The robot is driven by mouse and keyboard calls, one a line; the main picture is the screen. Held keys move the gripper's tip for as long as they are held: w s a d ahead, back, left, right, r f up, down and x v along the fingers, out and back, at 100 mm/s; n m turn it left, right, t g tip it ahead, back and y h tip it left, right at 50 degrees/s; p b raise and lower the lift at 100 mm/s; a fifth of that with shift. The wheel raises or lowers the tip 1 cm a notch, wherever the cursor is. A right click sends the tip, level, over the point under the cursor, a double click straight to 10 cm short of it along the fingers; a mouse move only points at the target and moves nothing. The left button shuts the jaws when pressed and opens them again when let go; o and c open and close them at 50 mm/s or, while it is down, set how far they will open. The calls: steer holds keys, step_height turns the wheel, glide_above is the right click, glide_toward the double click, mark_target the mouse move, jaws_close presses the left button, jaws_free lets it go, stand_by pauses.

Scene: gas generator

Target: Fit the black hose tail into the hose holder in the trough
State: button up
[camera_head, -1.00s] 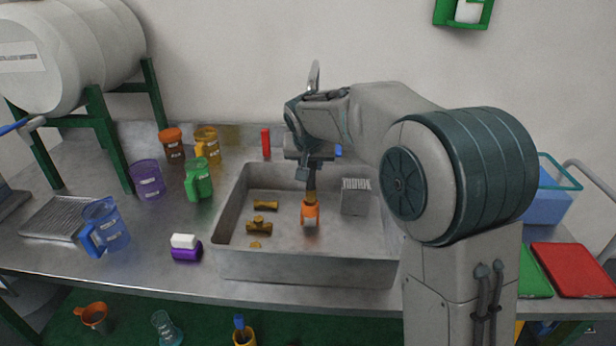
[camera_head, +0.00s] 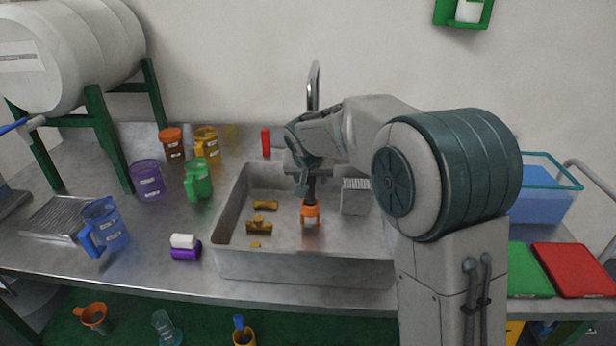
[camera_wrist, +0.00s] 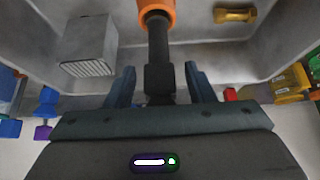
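The black hose tail (camera_wrist: 157,48) stands upright with its lower end in the orange hose holder (camera_wrist: 156,12). In the head view the orange hose holder (camera_head: 310,213) stands on the floor of the steel trough (camera_head: 305,268), with the dark hose tail (camera_head: 311,191) rising from it. How deep the tail sits is hard to tell. My gripper (camera_wrist: 160,78) is open, one finger on each side of the tail's black upper block, with gaps showing on both sides. In the head view my gripper (camera_head: 303,182) is just above the holder, partly hidden by my wrist.
A grey ribbed block (camera_head: 355,197) stands right of the holder. Several brass fittings (camera_head: 259,228) lie to its left. The trough walls surround them, and a tap (camera_head: 313,85) rises behind. Coloured mugs and a purple-and-white block (camera_head: 186,247) stand on the counter to the left.

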steer(key=shift+r, duration=0.15)
steer(key=v, duration=1.2)
steer(key=s+d+f+g, duration=0.1)
steer(key=s+d+f, duration=0.2)
steer(key=s+d, duration=0.45)
steer(key=s+d+f+g, duration=0.1)
steer(key=s+d+f, duration=0.1)
steer(key=s+d, duration=0.55)
steer(key=s+d+f+g, duration=0.25)
steer(key=s+f, duration=0.35)
steer(key=s, duration=0.7)
steer(key=shift+t, duration=0.45)
steer(key=r+p, duration=0.5)
steer(key=shift+w+d, duration=0.25)
steer(key=shift+w, duration=0.05)
